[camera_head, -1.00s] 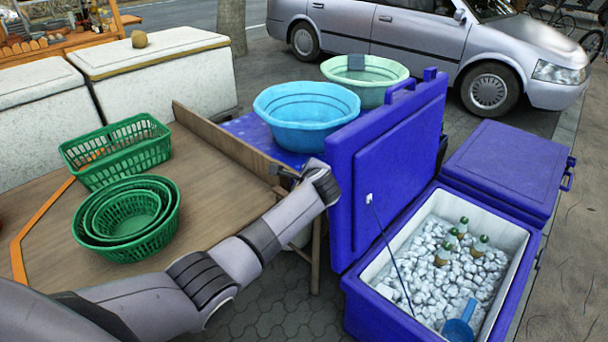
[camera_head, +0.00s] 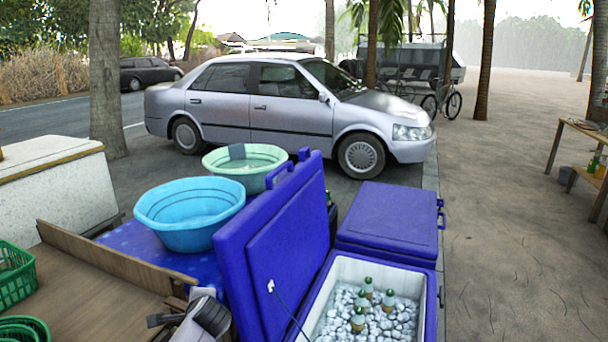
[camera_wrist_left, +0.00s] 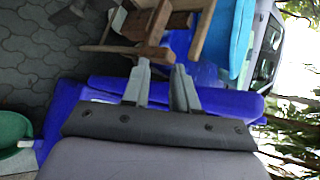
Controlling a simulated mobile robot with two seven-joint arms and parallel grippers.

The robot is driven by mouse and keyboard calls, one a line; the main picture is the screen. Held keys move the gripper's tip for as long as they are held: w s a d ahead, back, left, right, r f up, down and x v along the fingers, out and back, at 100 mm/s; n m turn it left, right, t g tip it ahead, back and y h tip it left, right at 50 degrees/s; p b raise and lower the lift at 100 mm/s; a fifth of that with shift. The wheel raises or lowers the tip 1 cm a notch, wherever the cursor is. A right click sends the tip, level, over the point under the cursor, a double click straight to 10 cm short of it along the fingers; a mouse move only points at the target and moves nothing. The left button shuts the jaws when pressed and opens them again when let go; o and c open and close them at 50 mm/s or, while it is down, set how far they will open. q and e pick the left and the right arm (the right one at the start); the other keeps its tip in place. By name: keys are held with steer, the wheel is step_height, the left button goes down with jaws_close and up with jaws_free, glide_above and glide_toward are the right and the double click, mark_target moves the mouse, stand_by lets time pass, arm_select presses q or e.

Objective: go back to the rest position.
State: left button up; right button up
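My left gripper (camera_head: 172,312) shows at the bottom of the head view, between the wooden table and the raised blue cooler lid (camera_head: 275,240). In the left wrist view the two fingers (camera_wrist_left: 162,68) stand apart with nothing between them. A wooden frame (camera_wrist_left: 150,25) lies just beyond the fingertips in that view, with blue surfaces behind. I cannot tell whether the fingers touch the wood. Most of my left arm is below the head view. My right gripper is in neither view.
A blue basin (camera_head: 190,213) and a green basin (camera_head: 246,165) stand behind my left gripper. The open cooler (camera_head: 430,300) holds ice and several bottles. Green baskets (camera_head: 14,275) sit on the wooden table (camera_head: 90,300) at left. A car and open pavement (camera_head: 500,220) lie beyond.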

arm_select(q)
steer(key=s+d+f+n+g+h, duration=0.15)
steer(key=s+f+n, duration=0.25)
steer(key=s, duration=0.7)
steer(key=s+d+f+n+g+h, duration=0.1)
steer(key=s+f+n+g+h, duration=0.2)
steer(key=s, duration=0.7)
steer(key=s+d+r+n+h, duration=0.1)
steer(key=s+r+n, duration=0.2)
steer(key=s, duration=0.7)
steer(key=s+d+r+n+h, duration=0.15)
steer(key=s+n, duration=0.25)
steer(key=s, duration=0.5)
steer(key=w+d+f+t+h, duration=0.1)
steer(key=w+d+f+t, duration=0.1)
steer(key=w+f+t, duration=0.4)
step_height(320, 180, down, 2)
steer(key=shift+w+f+m, duration=0.25)
steer(key=shift+w+m, duration=0.05)
steer(key=shift+w, duration=0.05)
